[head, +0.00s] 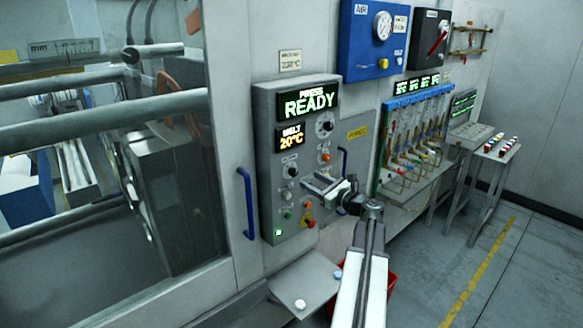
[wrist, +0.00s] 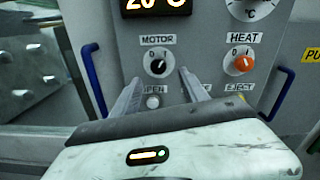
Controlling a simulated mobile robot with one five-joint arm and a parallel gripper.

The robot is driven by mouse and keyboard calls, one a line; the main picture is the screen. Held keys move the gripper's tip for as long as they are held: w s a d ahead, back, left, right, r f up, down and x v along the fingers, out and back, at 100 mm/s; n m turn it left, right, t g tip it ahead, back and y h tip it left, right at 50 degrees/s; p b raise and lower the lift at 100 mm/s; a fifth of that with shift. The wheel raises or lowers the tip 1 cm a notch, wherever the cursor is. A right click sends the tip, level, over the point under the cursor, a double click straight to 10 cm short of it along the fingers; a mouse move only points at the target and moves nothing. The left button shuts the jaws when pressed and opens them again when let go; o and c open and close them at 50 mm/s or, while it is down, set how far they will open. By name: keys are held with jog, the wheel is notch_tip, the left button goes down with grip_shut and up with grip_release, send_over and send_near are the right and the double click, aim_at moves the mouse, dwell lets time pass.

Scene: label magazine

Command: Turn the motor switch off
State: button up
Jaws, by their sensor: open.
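The motor switch (wrist: 157,65) is a round black knob with a light pointer mark, under the MOTOR label on the grey press panel. The pointer's exact setting is too small to tell. In the head view the switch (head: 291,172) sits below the orange "20°C" display. My gripper (wrist: 159,79) is open and empty. In the wrist view its two fingers reach toward the panel, one low on each side of the switch, and do not appear to hold it. In the head view my gripper (head: 312,184) is in front of the panel, right of and a little below the switch.
The orange HEAT knob (wrist: 243,63) is right of the motor switch. OPEN and EJECT labels and a white button (wrist: 152,102) lie below. Blue handles (head: 246,203) flank the panel. A grey shelf (head: 306,284) juts out underneath.

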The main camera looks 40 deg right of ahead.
aim_at(295, 173)
jog(key=w, duration=0.8)
jog(key=shift+d, duration=0.1)
